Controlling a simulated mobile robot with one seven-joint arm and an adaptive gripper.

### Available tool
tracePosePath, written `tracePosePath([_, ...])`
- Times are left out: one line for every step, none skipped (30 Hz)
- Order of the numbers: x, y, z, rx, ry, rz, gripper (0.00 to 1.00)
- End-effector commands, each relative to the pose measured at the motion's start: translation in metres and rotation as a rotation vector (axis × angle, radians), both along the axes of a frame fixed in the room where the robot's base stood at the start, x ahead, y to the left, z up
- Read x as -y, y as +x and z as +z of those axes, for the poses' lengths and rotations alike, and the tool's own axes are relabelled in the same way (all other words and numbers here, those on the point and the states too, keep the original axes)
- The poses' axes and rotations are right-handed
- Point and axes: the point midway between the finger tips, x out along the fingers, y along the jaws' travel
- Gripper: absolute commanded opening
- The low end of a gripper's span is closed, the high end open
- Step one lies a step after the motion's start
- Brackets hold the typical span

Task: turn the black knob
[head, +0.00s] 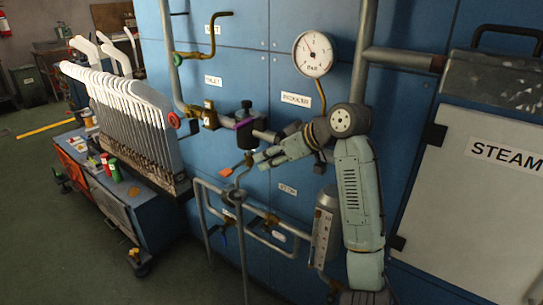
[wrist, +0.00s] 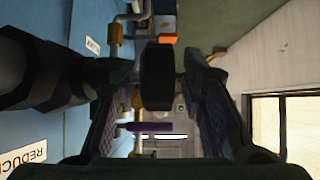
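A black knob (wrist: 157,78) shows as a dark, blunt cylinder between the two fingers of my gripper in the wrist view. My gripper (wrist: 155,98) is open, with a narrow gap visible on each side of the knob. In the head view my gripper (head: 257,160) points left along the blue panel, just below the valve with the purple part (head: 243,123). A small dark shape at its fingertips there looks like the same knob, partly hidden. I cannot tell whether either finger touches it.
Another black knob (head: 246,105) tops the purple-marked valve. A red handwheel (head: 174,120), a gauge (head: 313,54) and an orange-tipped handle (head: 226,172) are on the pipework. Pipes crowd below my gripper. A trolley (head: 140,205) stands left.

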Motion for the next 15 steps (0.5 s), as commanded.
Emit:
tracePosePath([0.000, 0.000, 0.000, 0.000, 0.000, 0.000, 0.37])
tracePosePath([0.000, 0.000, 0.000, 0.000, 0.000, 0.000, 0.37])
tracePosePath([0.000, 0.000, 0.000, 0.000, 0.000, 0.000, 0.37])
tracePosePath([0.000, 0.000, 0.000, 0.000, 0.000, 0.000, 0.37])
tracePosePath([0.000, 0.000, 0.000, 0.000, 0.000, 0.000, 0.37])
tracePosePath([0.001, 0.000, 0.001, 0.000, 0.000, 0.000, 0.37])
tracePosePath([0.002, -0.001, 0.002, 0.001, 0.001, 0.000, 0.37])
tracePosePath([0.003, -0.002, 0.003, 0.001, 0.000, -0.001, 0.37])
tracePosePath([0.005, -0.003, 0.005, 0.002, 0.001, -0.001, 0.37])
tracePosePath([0.008, -0.005, 0.008, 0.002, 0.001, -0.001, 0.37])
tracePosePath([0.010, -0.007, 0.011, 0.002, 0.001, 0.000, 0.37])
tracePosePath([0.015, -0.011, 0.015, 0.003, 0.000, -0.001, 0.37])
tracePosePath([0.019, -0.013, 0.019, 0.003, 0.001, -0.002, 0.37])
tracePosePath([0.023, -0.016, 0.022, 0.003, 0.000, -0.003, 0.37])
tracePosePath([0.029, -0.020, 0.028, 0.003, 0.000, -0.003, 0.37])
